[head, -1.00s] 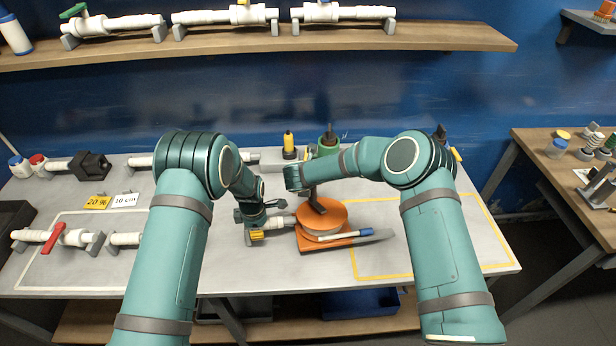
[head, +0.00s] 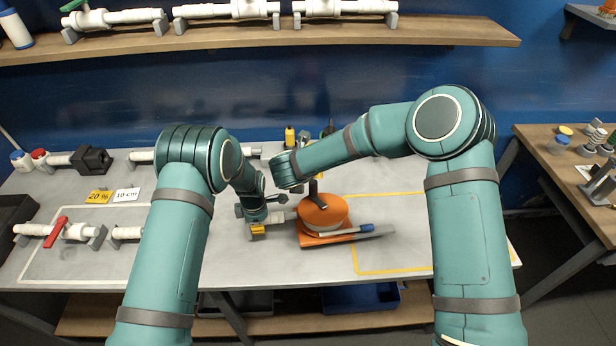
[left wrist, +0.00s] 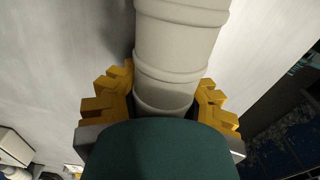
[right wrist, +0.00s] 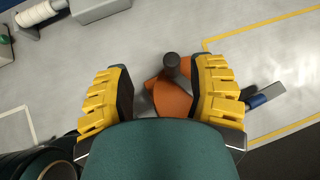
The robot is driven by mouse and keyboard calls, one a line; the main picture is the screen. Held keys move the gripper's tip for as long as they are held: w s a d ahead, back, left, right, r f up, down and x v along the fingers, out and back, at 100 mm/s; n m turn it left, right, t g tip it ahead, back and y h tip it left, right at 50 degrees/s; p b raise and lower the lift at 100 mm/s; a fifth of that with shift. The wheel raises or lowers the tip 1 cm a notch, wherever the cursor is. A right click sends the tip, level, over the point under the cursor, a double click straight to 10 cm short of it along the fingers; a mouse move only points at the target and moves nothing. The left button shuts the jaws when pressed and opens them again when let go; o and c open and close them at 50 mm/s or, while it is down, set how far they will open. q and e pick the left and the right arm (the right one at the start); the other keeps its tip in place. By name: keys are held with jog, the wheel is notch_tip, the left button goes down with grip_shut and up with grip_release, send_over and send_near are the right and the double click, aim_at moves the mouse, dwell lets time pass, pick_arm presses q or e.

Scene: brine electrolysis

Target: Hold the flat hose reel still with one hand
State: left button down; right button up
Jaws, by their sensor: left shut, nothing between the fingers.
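The flat hose reel, an orange disc (head: 322,211) with pale hose wound under it, stands on an orange base on the table. A dark crank arm and post stand on its top. A white ribbed hose fitting (left wrist: 180,45) reaches from its left side toward my left gripper (head: 257,229). That gripper is shut low beside the fitting; in the left wrist view its yellow fingers flank the fitting, which hides their tips. My right gripper (right wrist: 165,85) is open and empty above the reel, with the orange disc (right wrist: 172,98) and dark post (right wrist: 171,65) showing between its fingers.
Pipe fittings with a red valve handle (head: 55,232) stand left. Bottles stand behind the reel, and a shelf (head: 250,35) runs above.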

jog(key=w+a+r+n+t+y, duration=0.1)
jog(key=w+n+y, duration=0.2)
jog(key=n, duration=0.4)
jog(key=w+a+r+n+y, duration=0.1)
jog(key=w+a+n+y, duration=0.15)
jog(key=n, duration=0.45)
jog(key=n+g+y, duration=0.1)
jog(key=n+g, duration=0.6)
jog(key=n, duration=2.5)
send_near(310, 189)
jog(key=w+d, duration=0.1)
jog(key=w, duration=0.1)
jog(key=x, duration=0.7)
jog(key=s+x, duration=0.1)
jog(key=x, duration=0.3)
jog(key=shift+w+a+f, duration=0.15)
jog(key=shift+a+f, duration=0.1)
jog(key=shift+f, duration=0.1)
